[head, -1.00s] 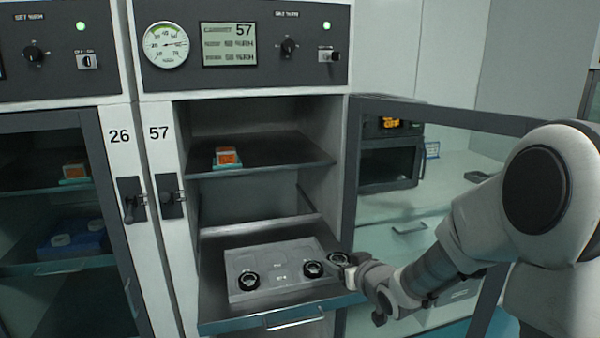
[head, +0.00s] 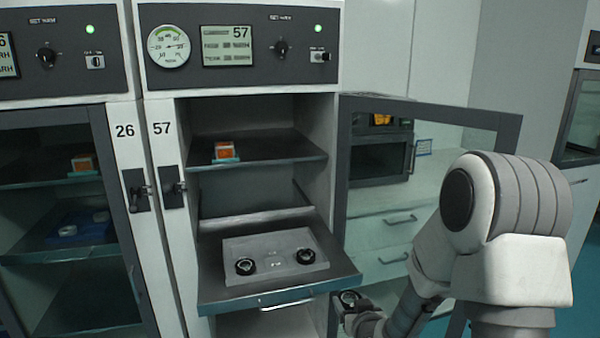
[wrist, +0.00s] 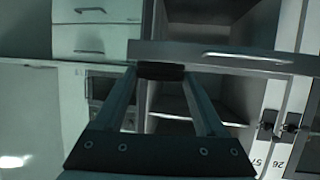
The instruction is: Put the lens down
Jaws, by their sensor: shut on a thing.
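My gripper (head: 349,300) is shut on a black-rimmed lens (head: 348,296), just off the right front corner of the pulled-out shelf in cabinet 57. In the wrist view the lens shows edge-on as a dark disc (wrist: 161,71) between the fingertips. A grey tray (head: 277,240) lies on the pulled-out shelf (head: 215,290). Two other black-rimmed lenses sit in the tray, one at the left (head: 245,266) and one at the right (head: 305,256). The tray's far part looks free of lenses.
The open glass door (head: 430,110) of cabinet 57 stands to the right, close to my arm. An orange box (head: 225,151) sits on the upper shelf. Closed cabinet 26 (head: 60,200) is at the left. White drawers (head: 395,255) stand behind the door.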

